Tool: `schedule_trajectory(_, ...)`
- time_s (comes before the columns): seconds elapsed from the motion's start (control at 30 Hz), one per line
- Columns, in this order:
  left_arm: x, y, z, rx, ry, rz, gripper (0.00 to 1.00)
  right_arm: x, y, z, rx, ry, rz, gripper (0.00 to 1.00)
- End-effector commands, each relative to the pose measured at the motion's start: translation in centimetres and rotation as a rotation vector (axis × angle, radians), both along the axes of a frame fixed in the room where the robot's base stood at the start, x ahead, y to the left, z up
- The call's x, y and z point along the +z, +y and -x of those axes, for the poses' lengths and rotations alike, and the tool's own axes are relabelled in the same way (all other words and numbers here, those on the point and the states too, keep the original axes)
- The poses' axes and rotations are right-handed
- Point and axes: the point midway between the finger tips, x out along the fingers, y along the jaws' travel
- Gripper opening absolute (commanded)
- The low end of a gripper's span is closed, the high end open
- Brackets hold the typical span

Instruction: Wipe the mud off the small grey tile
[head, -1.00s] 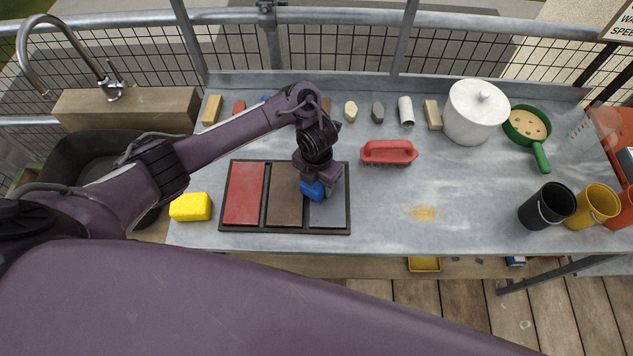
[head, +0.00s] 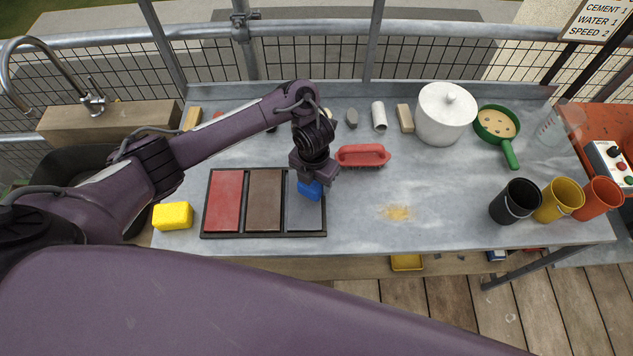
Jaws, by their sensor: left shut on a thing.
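The small grey tile (head: 304,217) lies in the right compartment of a dark tray (head: 263,235), beside a brown tile (head: 264,200) and a red tile (head: 224,200). My left gripper (head: 311,183) points down over the upper part of the grey tile. It is shut on a blue sponge-like block (head: 310,191), which is at the tile's surface or just above it; contact is hard to tell. The gripper and block hide the tile's upper part. No mud shows clearly on the visible part. My right gripper is out of view.
A yellow sponge (head: 172,216) sits left of the tray and a red brush (head: 362,156) to its upper right. An orange-yellow smear (head: 396,212) marks the bench. A white pot (head: 445,114), green pan (head: 496,124) and several buckets stand at the right.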

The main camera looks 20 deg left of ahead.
Motion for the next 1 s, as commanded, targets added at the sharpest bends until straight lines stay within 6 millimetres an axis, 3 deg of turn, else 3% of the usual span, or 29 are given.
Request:
schedule_trajectory(0.13,1.8,0.3,-0.1,0.005,-0.001,-0.001,0.22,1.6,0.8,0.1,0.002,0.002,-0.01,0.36)
schedule_trajectory(0.4,3.8,0.6,-0.2,0.012,0.0,-0.001,0.22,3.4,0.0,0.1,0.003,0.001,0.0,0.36)
schedule_trajectory(1.0,3.9,0.6,-0.3,0.013,0.0,0.0,0.22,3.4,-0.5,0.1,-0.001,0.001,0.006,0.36)
